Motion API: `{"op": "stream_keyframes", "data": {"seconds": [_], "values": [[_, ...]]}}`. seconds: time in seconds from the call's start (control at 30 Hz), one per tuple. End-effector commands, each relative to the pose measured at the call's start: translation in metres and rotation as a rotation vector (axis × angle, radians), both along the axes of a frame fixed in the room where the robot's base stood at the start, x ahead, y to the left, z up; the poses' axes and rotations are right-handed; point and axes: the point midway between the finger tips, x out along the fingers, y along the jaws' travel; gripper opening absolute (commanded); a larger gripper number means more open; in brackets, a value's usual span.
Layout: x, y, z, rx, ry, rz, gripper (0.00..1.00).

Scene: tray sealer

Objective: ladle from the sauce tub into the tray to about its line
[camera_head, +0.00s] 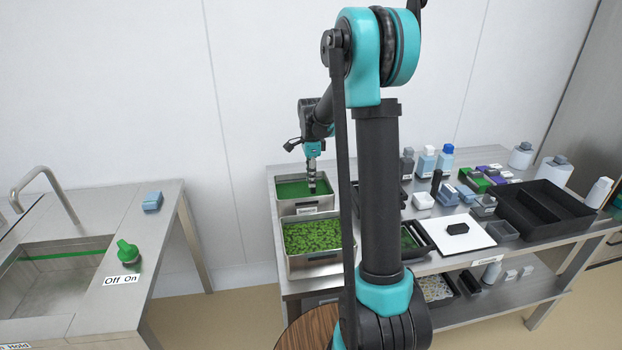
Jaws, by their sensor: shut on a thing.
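The sauce tub (302,208) is a steel container of smooth green sauce at the back left of the steel table. My gripper (312,172) points down over this tub, shut on what appears to be the ladle, which is very small in view. A grey and dark piece of it (312,187) shows below the fingers, at the sauce; I cannot make out its bowl. A dark tray (428,246) with something green in it sits on the table just right of my arm. My arm hides part of it, and no fill line can be made out.
A steel container of green pieces (315,262) stands in front of the sauce tub. A white board (460,235) with a black block, a large black bin (540,212) and several bottles fill the right side. A sink (60,270) is at left, with floor between.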

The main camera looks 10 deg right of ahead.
Motion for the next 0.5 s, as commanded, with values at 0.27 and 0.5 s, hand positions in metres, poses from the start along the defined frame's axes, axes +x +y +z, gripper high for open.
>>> {"op": "stream_keyframes", "data": {"seconds": [0.27,0.5], "values": [[0.000,0.000,0.005,0.000,0.000,0.000,0.00],[0.000,0.000,0.024,0.000,0.000,0.000,0.00]]}}
